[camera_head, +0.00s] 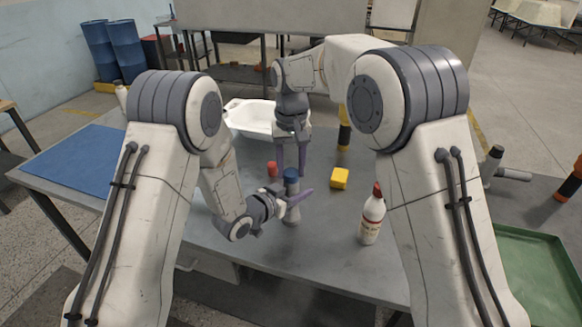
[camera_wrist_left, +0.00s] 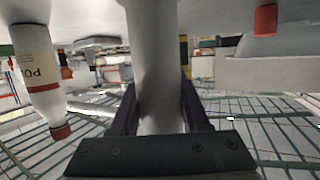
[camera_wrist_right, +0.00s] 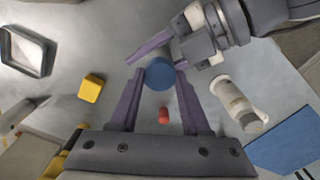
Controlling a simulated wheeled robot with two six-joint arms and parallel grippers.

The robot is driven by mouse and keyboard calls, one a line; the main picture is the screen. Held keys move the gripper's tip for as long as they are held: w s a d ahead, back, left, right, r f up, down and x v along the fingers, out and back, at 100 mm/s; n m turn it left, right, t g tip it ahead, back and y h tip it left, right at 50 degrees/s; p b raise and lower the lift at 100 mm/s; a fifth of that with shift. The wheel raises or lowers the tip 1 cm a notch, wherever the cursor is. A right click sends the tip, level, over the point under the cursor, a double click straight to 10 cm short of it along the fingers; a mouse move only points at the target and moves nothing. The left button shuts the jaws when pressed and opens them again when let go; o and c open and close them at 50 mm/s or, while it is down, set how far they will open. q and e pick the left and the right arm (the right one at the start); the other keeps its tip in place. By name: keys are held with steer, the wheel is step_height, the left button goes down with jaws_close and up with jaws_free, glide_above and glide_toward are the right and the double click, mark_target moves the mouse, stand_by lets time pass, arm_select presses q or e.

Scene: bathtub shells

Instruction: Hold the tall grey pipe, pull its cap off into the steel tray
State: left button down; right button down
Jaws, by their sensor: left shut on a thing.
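The tall grey pipe (camera_head: 291,212) stands upright on the grey table with a blue cap (camera_head: 291,174) on top. My left gripper (camera_head: 298,200) is shut on the pipe below the cap; in the left wrist view the pipe (camera_wrist_left: 155,60) runs between its fingers. My right gripper (camera_head: 291,170) points down from above at the cap. In the right wrist view its open fingers stand on either side of the blue cap (camera_wrist_right: 159,73).
A red piece (camera_head: 272,169) stands close behind the pipe. A yellow block (camera_head: 339,179) and a red-capped bottle (camera_head: 371,218) are to its right. A white basin (camera_head: 232,122) is behind, a blue mat (camera_head: 75,155) far left, a green tray (camera_head: 545,265) at right.

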mark_target(291, 172)
steer(key=shift+r, duration=0.25)
stand_by(0.7)
steer(key=shift+r, duration=0.9)
steer(key=shift+r, duration=2)
arm_select(q)
steer(key=shift+c, duration=1.5)
jaws_free()
